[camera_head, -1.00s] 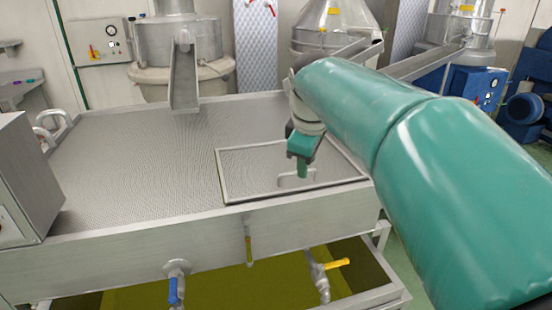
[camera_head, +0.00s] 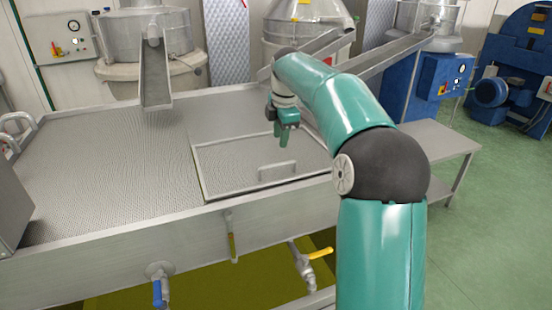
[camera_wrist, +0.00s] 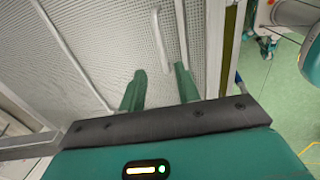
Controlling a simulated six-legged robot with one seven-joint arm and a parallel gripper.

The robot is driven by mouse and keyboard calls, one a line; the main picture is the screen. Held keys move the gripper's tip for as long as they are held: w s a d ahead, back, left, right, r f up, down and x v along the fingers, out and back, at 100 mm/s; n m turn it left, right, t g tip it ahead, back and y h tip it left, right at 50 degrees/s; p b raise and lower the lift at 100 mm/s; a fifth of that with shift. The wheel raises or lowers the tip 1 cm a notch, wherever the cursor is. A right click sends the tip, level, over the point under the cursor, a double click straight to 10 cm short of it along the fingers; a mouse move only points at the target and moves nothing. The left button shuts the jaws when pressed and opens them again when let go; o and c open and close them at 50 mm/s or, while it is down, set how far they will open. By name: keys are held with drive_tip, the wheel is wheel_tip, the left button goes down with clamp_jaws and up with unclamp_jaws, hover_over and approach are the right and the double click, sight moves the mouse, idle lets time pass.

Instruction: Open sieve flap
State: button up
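The sieve flap (camera_head: 228,168) is a framed perforated metal panel at the right front of the sieve table (camera_head: 110,180). It lies flat, level with the table top. Its bar handle (camera_head: 278,172) stands near the front edge, and nothing holds it. In the wrist view the flap (camera_wrist: 108,38) fills the upper middle, with the handle (camera_wrist: 160,38) beyond the fingertips. My gripper (camera_head: 284,140) hangs above the flap's far part, behind and above the handle. In the wrist view my gripper (camera_wrist: 160,80) has its two green fingers apart, with nothing between them.
A metal chute (camera_head: 155,80) ends over the table's back. Below the front edge are a blue-handled valve (camera_head: 158,290) and a yellow-handled valve (camera_head: 318,253). A grey side table (camera_head: 440,140) stands at right, with open green floor (camera_head: 490,220) beyond.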

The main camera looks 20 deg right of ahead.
sight(278, 165)
drive_tip(key=f, duration=0.3)
drive_tip(key=w+f, duration=0.1)
drive_tip(key=f, duration=0.5)
drive_tip(key=shift+w, duration=0.25)
clamp_jaws()
